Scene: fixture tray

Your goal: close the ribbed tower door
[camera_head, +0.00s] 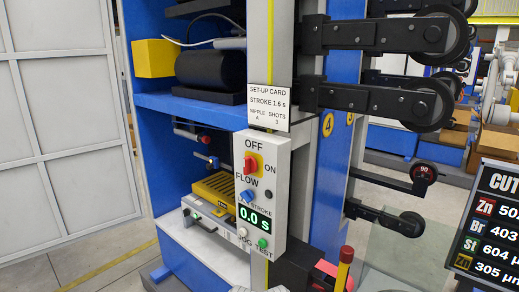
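A large pale grey panel with raised ribs (62,122) fills the left side of the head view; it looks like the ribbed tower door. It stands swung out to the left, and its right edge is beside the left edge of the blue tower (143,60). The tower's front is open and its shelves show. The door's top, left edge and any handle are out of view. Neither of my grippers can be made out. A small grey shape at the bottom edge is too cut off to identify.
A grey post with a control box (262,190) and set-up card (268,105) stands before the tower. Black roller arms (375,35) stick out right. A red-and-yellow stick (345,268) and a display board (490,225) are lower right. Floor shows lower left.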

